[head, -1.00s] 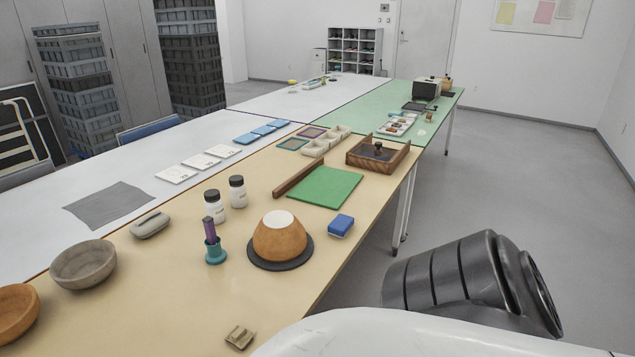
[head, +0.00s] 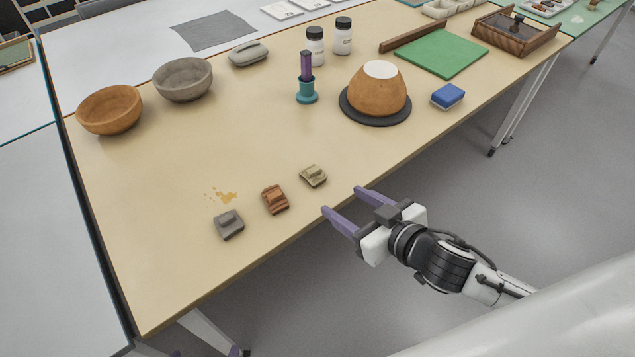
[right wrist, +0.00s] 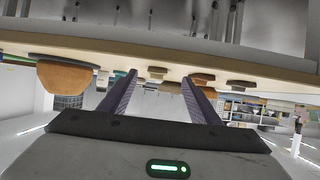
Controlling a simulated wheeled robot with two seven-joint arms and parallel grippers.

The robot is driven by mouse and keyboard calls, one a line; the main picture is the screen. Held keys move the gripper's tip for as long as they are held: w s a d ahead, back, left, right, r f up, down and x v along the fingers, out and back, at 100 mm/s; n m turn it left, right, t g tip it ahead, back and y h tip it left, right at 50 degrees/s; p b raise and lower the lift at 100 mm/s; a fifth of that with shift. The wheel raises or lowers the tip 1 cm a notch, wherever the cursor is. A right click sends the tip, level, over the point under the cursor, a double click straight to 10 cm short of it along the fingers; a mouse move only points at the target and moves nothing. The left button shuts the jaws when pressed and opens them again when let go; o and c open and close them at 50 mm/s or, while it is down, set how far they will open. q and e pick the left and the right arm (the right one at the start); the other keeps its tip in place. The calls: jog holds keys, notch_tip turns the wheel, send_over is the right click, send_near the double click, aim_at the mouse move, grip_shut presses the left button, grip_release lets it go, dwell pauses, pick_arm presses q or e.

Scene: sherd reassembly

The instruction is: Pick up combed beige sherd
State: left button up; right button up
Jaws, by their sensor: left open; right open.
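The combed beige sherd (head: 313,176) lies on the tan table near its front edge, at the right end of a short row of sherds. It also shows in the right wrist view (right wrist: 157,72), where the scene is upside down. My right gripper (head: 343,200) is open and empty, just off the front edge, its purple fingers pointing toward the table. The beige sherd is a short way beyond the fingertips, apart from them. In the right wrist view the sherd lies between the lines of the two fingers (right wrist: 158,95). My left gripper is not in view.
A reddish-brown sherd (head: 275,199) and a grey sherd (head: 229,224) lie left of the beige one, near crumbs (head: 224,196). An upturned orange bowl (head: 377,91) on a dark disc, a blue sponge (head: 448,95) and a teal holder (head: 307,93) stand farther back. The table between is clear.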

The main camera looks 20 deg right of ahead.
aim_at(315, 173)
jog(key=shift+t, duration=0.3)
jog(key=w, duration=0.5)
jog(key=shift+w+a+r, duration=0.1)
jog(key=shift+w+a, duration=0.2)
jog(key=shift+a+x, duration=0.2)
jog(key=shift+x, duration=1.2)
jog(key=shift+a+x, duration=0.15)
jog(key=shift+x, duration=1.25)
jog(key=shift+s+r, duration=0.1)
jog(key=shift+r, duration=0.05)
jog(key=c, duration=1.1)
